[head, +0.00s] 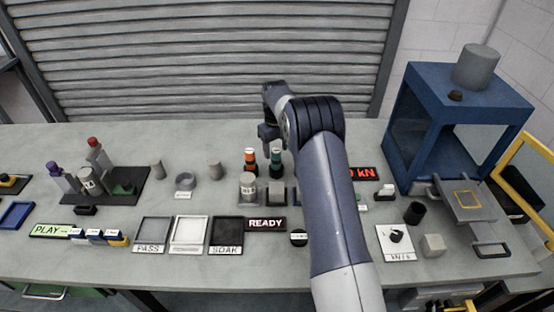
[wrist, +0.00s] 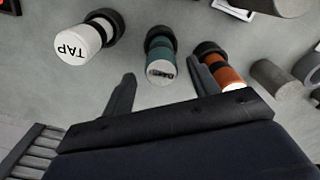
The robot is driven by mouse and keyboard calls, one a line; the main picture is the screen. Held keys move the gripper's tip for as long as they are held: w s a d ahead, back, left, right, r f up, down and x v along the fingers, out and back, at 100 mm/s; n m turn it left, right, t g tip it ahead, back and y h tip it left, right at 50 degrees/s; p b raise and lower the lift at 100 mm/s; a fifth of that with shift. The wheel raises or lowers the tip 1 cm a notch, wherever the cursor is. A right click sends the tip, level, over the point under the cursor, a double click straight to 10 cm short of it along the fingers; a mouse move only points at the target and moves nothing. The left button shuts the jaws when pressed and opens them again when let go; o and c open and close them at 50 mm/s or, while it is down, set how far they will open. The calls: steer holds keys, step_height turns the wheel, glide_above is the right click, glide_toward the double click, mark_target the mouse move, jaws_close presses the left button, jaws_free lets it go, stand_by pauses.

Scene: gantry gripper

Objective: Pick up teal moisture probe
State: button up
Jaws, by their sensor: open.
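The teal moisture probe (head: 276,158) stands upright on the bench beside an orange probe (head: 249,157), just left of my arm. In the wrist view the teal probe (wrist: 160,50), with a pale lettered end, shows between and beyond my two fingers. My gripper (wrist: 162,70) is open and empty. Its right finger overlaps the edge of the orange probe (wrist: 224,70) in the picture; I cannot tell whether they touch. In the head view my gripper (head: 268,132) is above and behind the probes, partly hidden by my wrist.
A grey cylinder (wrist: 272,76) is to the right. A READY sign (head: 266,224), trays (head: 226,235) and a blue press frame (head: 402,160) stand on the bench (head: 320,280).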

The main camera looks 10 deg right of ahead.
mark_target(276, 160)
steer(key=f, duration=0.2)
steer(key=f+p, duration=0.2)
steer(key=f, duration=0.1)
steer(key=shift+s+f, duration=0.3)
steer(key=shift+f, duration=0.05)
steer(key=c, duration=1.1)
